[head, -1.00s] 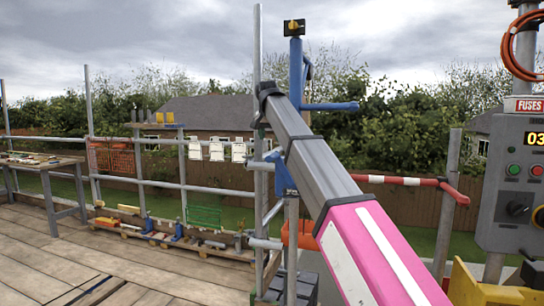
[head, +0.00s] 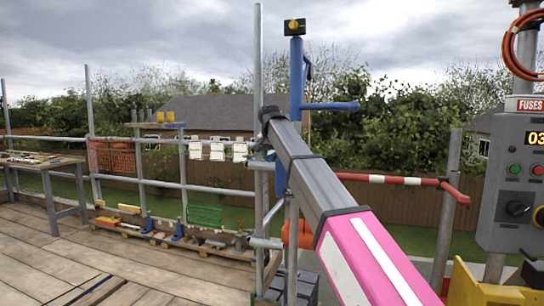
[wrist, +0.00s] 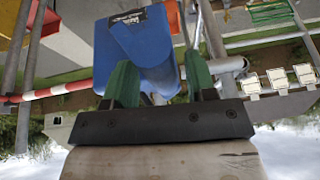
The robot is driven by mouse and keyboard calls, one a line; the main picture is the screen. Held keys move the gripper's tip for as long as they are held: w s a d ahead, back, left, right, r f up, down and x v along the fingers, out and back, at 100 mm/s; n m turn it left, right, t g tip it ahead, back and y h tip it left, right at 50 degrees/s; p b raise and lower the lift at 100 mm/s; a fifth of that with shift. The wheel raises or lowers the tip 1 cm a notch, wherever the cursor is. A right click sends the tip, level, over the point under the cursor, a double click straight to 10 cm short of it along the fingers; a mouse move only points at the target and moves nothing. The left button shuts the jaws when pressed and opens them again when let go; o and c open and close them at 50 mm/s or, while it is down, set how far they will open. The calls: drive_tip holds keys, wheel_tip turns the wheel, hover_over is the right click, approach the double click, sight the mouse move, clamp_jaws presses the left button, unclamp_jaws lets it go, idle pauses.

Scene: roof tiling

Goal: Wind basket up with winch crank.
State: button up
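A blue winch post (head: 296,75) stands in the middle of the head view, with a blue side arm pointing right. My arm hides most of the winch's lower body, and I cannot make out the crank. In the wrist view, which is upside down, a blue winch housing (wrist: 135,45) with a label lies just beyond my gripper (wrist: 160,80). Its two green fingers stand wide apart, one in front of the housing and one beside it. I cannot tell whether they touch it. An orange thing (head: 304,235), possibly the basket, hangs partly hidden behind the arm.
A control panel (head: 515,180) stands close on the right. A red-and-white rail (head: 395,180) and grey scaffold poles (head: 258,60) edge the deck. A workbench (head: 40,160) is at far left. The wooden deck (head: 50,240) at left is mostly clear.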

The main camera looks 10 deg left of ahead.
clamp_jaws()
drive_tip(key=shift+d, duration=0.15)
drive_tip(key=s+d+r+m+t+y, duration=0.1)
drive_tip(key=d+m+y, duration=0.1)
drive_tip(key=d+y, duration=0.6)
drive_tip(key=d+f+m+t+y, duration=0.1)
drive_tip(key=d+f+y, duration=0.4)
drive_tip(key=d+f, duration=0.4)
drive_tip(key=shift+s+d+m+t+y, duration=0.3)
drive_tip(key=shift+d+y, duration=0.1)
drive_tip(key=shift+d, duration=0.8)
drive_tip(key=shift+f, duration=0.1)
